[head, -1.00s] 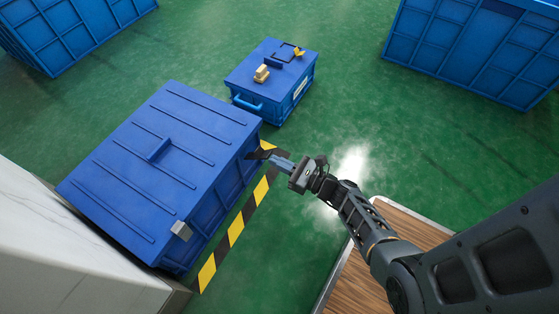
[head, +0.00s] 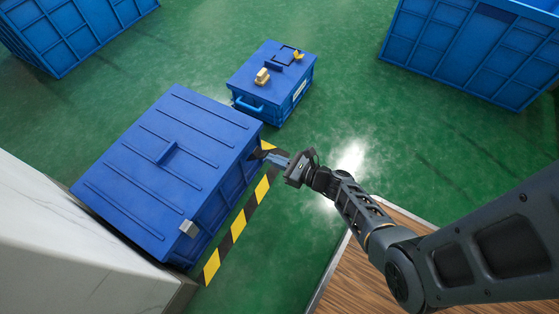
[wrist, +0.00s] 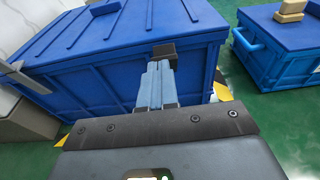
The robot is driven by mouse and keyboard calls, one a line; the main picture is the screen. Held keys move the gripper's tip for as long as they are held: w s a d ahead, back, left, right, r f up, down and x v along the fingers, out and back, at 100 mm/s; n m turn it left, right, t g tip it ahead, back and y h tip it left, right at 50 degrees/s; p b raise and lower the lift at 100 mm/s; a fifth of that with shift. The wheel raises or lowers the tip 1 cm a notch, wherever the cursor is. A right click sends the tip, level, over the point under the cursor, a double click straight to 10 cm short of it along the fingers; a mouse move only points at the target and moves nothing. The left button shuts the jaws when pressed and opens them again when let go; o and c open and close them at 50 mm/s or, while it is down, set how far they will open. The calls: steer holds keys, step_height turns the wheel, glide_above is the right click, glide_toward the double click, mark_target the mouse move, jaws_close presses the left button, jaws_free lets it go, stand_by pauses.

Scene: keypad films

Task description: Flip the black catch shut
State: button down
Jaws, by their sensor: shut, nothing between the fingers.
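The large blue bin (head: 140,190) has its lid down. The black catch (wrist: 164,52) is at the lid's front edge in the wrist view, near the right corner. In the head view the black catch (head: 257,154) is small and partly hidden by my fingers. My gripper (head: 270,157) is shut and empty, its fingers pointing at the catch. In the wrist view my gripper (wrist: 156,75) has its fingertips right at the catch's lower side; I cannot tell whether they touch. A grey catch (head: 188,228) sits at the lid's near corner and also shows in the wrist view (wrist: 14,70).
A smaller blue box (head: 272,85) with yellowish items on its lid stands behind the bin. A marble-like block (head: 70,250) stands at the left. Yellow-black floor tape (head: 238,226) runs along the bin's front. Green floor is open to the right.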

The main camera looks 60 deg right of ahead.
mark_target(259, 156)
steer(key=w+r+g+p, duration=0.1)
steer(key=r+p, duration=0.1)
steer(key=p, duration=0.2)
steer(key=w+r+g+p, duration=0.2)
steer(key=p, duration=0.2)
steer(key=shift+w+a+r+p, duration=0.1)
steer(key=shift+w+r+p, duration=0.1)
steer(key=shift+p, duration=0.15)
steer(key=w+g+p, duration=0.1)
steer(key=g+p, duration=0.1)
steer(key=p, duration=0.1)
steer(key=shift+w+r+p, duration=0.3)
steer(key=shift+w, duration=0.05)
steer(key=shift+w+g+p, duration=0.4)
steer(key=shift+w+p, duration=0.05)
steer(key=shift+p, duration=0.1)
steer(key=shift+f, duration=0.25)
steer(key=shift+r, duration=0.15)
steer(key=shift+r+p, duration=0.6)
steer(key=shift+r, duration=0.15)
